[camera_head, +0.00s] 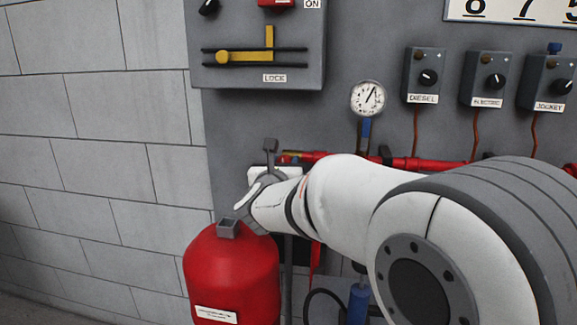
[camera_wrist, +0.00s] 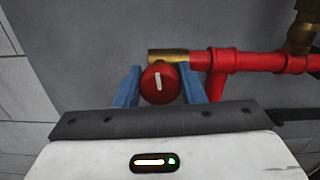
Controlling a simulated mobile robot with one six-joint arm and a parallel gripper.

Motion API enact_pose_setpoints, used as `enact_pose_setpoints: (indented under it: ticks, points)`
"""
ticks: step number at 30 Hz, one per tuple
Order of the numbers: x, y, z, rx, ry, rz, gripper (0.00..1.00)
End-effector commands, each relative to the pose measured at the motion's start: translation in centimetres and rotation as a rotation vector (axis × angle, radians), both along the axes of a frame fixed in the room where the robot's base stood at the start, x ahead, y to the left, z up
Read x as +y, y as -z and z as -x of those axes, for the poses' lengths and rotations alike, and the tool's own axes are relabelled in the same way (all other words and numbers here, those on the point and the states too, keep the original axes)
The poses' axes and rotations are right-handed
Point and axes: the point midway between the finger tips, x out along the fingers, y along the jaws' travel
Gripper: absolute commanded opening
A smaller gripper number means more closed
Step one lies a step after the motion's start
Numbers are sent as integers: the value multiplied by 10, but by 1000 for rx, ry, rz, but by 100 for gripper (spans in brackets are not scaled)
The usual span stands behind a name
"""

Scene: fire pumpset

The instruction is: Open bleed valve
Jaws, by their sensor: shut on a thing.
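The bleed valve's round red knob (camera_wrist: 158,84) with a white line mark shows in the wrist view, at the end of a red pipe with a brass fitting (camera_wrist: 168,55). The white line stands nearly upright, slightly tilted. My gripper (camera_wrist: 160,88) has its two blue fingers on either side of the knob, shut on it. In the head view my gripper (camera_head: 256,184) reaches to the left end of the red pipe (camera_head: 316,156). My white arm hides the knob there.
A red tank (camera_head: 231,273) stands below my gripper. A pressure gauge (camera_head: 368,98) and labelled switch boxes (camera_head: 424,76) are on the grey panel to the right. A grey box with a yellow lever (camera_head: 246,56) hangs above. A block wall (camera_head: 100,130) is at left.

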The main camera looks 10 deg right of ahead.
Motion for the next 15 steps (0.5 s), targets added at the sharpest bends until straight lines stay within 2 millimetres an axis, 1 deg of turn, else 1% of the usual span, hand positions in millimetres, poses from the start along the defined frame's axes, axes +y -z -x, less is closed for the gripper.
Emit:
enact_pose_setpoints:
  ticks: [5,15]
  points:
    - [0,3,0,43,4,109,13]
    - [1,2,0,165,1,401,13]
